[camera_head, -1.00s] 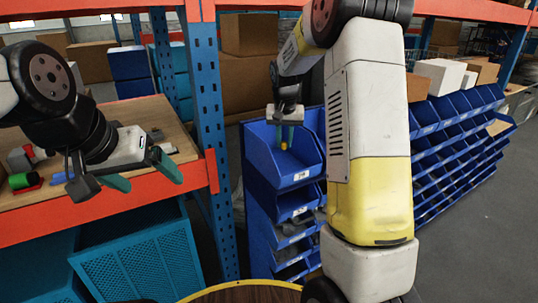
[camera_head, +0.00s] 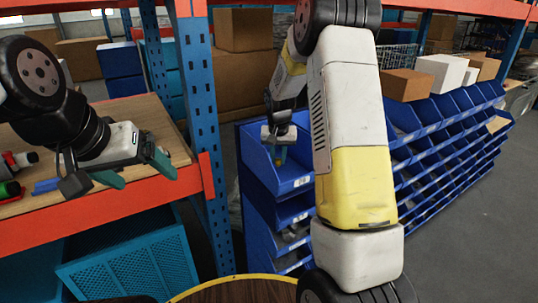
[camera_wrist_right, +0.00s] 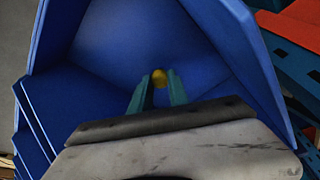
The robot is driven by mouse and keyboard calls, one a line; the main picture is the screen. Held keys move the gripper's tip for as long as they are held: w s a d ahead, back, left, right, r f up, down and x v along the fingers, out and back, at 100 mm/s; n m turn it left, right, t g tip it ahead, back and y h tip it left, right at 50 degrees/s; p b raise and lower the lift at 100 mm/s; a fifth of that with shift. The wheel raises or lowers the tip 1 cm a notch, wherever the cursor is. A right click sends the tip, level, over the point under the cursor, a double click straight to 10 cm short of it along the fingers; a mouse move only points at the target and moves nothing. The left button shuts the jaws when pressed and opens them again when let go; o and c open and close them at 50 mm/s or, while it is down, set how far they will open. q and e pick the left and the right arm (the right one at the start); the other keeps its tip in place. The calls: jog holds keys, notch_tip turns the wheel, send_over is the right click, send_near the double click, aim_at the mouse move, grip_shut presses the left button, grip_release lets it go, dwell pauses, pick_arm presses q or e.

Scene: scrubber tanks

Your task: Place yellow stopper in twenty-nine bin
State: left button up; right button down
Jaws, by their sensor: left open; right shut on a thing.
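The small yellow stopper (camera_wrist_right: 160,77) is between the teal fingertips of my right gripper (camera_wrist_right: 158,90), which is shut on it. In the head view, my right gripper (camera_head: 280,156) is inside the mouth of the top blue bin (camera_head: 292,187), and the stopper (camera_head: 278,163) is partly hidden. In the wrist view, the bin's blue walls (camera_wrist_right: 255,60) surround the fingers, with the stopper above or near the bin's floor; I cannot tell if it touches. The bin's white label is too small to read. My left gripper (camera_head: 135,172) is open and empty over the wooden shelf.
More blue bins (camera_head: 290,240) are stacked below, and a rack of blue bins (camera_head: 450,135) stands to the right. A blue rack post (camera_head: 203,130) and orange beam (camera_head: 100,207) stand at left. Several small items lie on the wooden shelf (camera_head: 160,120). Open floor (camera_head: 470,230) is at right.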

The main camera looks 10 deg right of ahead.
jog(key=shift+f, duration=0.6)
jog(key=shift+f, duration=0.15)
jog(key=c, duration=1.3)
grip_release()
jog(key=shift+o, duration=0.2)
jog(key=s+a+r+y, duration=0.1)
jog(key=s+r, duration=0.4)
jog(key=r, duration=0.4)
jog(key=s+r, duration=0.4)
jog(key=r, duration=0.4)
jog(key=s+a+r+n+t+y, duration=0.1)
jog(key=s+r, duration=0.1)
jog(key=s, duration=1)
jog(key=s+a+r+n+t+y, duration=0.1)
jog(key=s+a+r+n+t, duration=0.1)
jog(key=s, duration=1)
jog(key=shift+a+r, duration=0.25)
jog(key=shift+r, duration=0.15)
